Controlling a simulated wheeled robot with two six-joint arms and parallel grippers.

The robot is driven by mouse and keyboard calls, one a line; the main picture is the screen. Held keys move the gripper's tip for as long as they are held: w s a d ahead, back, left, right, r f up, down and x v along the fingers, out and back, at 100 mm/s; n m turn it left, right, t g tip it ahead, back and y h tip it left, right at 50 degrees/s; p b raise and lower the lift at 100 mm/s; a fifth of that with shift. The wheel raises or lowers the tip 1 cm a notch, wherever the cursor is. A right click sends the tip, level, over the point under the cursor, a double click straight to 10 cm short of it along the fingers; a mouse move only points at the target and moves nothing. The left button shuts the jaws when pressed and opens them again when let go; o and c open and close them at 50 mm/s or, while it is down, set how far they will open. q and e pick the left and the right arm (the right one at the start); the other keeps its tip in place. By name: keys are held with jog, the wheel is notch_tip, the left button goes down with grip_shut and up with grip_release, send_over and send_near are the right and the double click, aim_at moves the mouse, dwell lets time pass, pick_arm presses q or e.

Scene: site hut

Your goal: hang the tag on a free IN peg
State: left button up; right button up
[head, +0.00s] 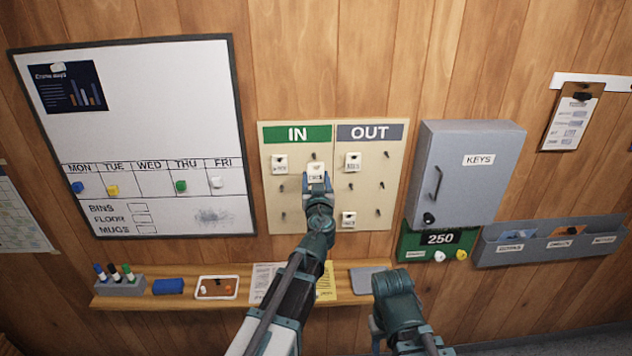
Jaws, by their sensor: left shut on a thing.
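The cream peg board (345,225) hangs on the wall, with a green IN half (297,134) on the left and a grey OUT half (370,133) on the right. My left gripper (317,186) is shut on a white tag (316,170) in front of the IN half's right column. A bare IN peg (313,155) shows just above the tag; I cannot tell whether they touch. Another tag (280,164) hangs at the IN half's upper left, with bare pegs (283,188) below it. My gripper and arm hide the lower right IN pegs. My right gripper is not visible, only its arm.
Two tags hang on the OUT half, an upper one (353,162) and a lower one (348,220). A grey key cabinet (470,185) juts out to the right. A whiteboard (140,130) is on the left. A wooden shelf (190,301) with markers and papers runs below.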

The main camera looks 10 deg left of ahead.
pick_arm(q)
jog(key=shift+x, duration=1.75)
jog(key=shift+f+x, duration=0.1)
jog(key=shift+x, duration=0.7)
jog(key=shift+f+x, duration=0.15)
jog(key=shift+x, duration=0.6)
jog(key=shift+w+f+b, duration=0.1)
jog(key=shift+f+b, duration=0.1)
jog(key=shift+b, duration=0.2)
jog(key=o, duration=1.2)
jog(key=v, duration=1.4)
